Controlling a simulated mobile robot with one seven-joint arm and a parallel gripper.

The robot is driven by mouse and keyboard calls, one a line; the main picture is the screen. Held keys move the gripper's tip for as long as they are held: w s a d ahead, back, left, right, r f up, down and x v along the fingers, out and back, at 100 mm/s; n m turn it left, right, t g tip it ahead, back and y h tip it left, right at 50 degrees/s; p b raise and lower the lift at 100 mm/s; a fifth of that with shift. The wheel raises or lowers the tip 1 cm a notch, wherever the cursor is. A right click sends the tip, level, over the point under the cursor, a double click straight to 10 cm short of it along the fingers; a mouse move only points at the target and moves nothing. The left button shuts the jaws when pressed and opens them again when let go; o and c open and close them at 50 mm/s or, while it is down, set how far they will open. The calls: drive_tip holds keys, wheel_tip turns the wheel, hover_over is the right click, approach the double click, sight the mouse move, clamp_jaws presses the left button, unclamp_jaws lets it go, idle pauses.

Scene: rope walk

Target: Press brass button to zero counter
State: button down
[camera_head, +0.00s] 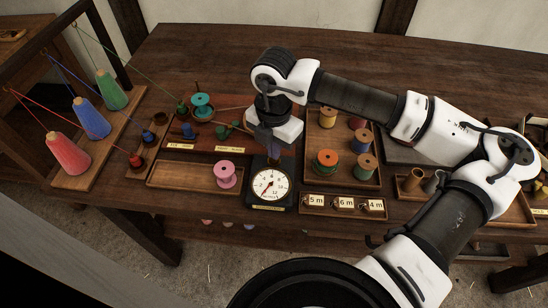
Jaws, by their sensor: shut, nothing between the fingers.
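The counter (269,186) is a black box with a round white dial and a dark needle, near the front edge of the table in the camera_head view. A small label runs along its front. My gripper (268,148) points down over the back of the counter, behind the dial. It is shut and empty, its fingers small and dark in this view. The brass button cannot be made out; the gripper covers the area behind the dial. I cannot tell whether the fingertips touch the counter.
A pink spool (226,175) stands in a shallow tray left of the counter. A wooden tray (313,183) of several spools and a block with number cards (343,206) lie to the right. Coloured thread cones (68,152) stand at the left, threads running up from them.

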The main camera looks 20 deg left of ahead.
drive_tip(key=shift+r+p, duration=0.9)
drive_tip(key=shift+r, duration=2.05)
drive_tip(key=shift+s+f, duration=0.1)
